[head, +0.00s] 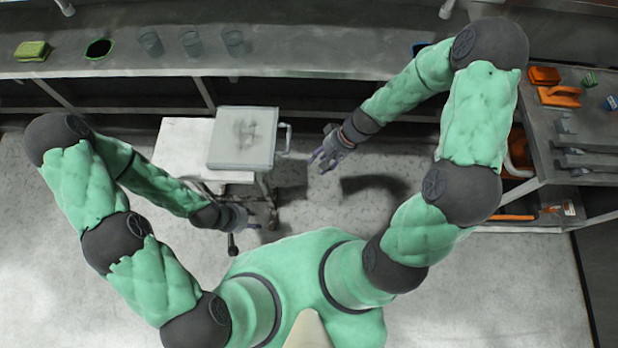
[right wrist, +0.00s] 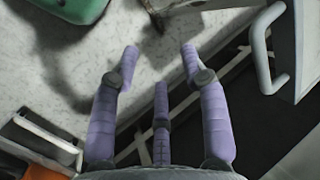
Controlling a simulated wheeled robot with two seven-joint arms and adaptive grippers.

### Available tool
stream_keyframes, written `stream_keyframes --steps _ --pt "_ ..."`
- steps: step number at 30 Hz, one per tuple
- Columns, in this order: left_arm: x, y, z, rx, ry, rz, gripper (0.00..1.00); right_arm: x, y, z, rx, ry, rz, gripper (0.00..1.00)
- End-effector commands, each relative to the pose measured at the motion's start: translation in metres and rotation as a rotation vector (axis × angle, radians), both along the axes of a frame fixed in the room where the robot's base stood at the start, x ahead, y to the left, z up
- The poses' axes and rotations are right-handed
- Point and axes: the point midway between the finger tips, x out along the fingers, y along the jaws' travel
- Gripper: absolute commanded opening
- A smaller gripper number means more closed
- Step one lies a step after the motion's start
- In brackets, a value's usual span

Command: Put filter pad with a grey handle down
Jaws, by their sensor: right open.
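The filter pad (head: 240,140) is a flat, pale grey square with a darker smudge in its middle. It lies on the white top of a small cart (head: 178,145), towards the right of that top. Its grey handle (head: 286,138) sticks out on the right side; it also shows in the right wrist view as a grey handle (right wrist: 268,62). My right gripper (head: 316,162) is open and empty, a little right of the handle and apart from it. Its spread purple fingers (right wrist: 160,56) hold nothing. My left gripper (head: 242,218) is below the cart's right part; its fingers are too small to read.
A side bench (head: 590,130) at the right holds orange items (head: 558,95). The floor (head: 480,290) at the front right is clear.

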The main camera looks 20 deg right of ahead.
Motion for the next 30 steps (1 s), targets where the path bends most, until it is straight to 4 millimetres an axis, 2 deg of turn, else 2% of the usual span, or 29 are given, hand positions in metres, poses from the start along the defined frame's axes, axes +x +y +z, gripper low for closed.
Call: stream_keyframes --steps 1,6,12,19,30 --pt "0.0 0.0 0.0 0.0 0.0 0.0 0.4 -0.011 0.006 -0.016 -0.03 0.023 0.018 0.45" --pt "0.0 0.0 0.0 0.0 0.0 0.0 0.4 -0.04 0.02 -0.059 -0.126 0.043 0.062 0.45" --pt "0.0 0.0 0.0 0.0 0.0 0.0 0.4 -0.067 0.044 -0.092 -0.171 0.011 0.105 0.45" --pt "0.0 0.0 0.0 0.0 0.0 0.0 0.4 -0.084 0.066 -0.107 -0.161 -0.028 0.121 0.45" --pt "0.0 0.0 0.0 0.0 0.0 0.0 0.4 -0.086 0.07 -0.108 -0.156 -0.036 0.121 0.45"
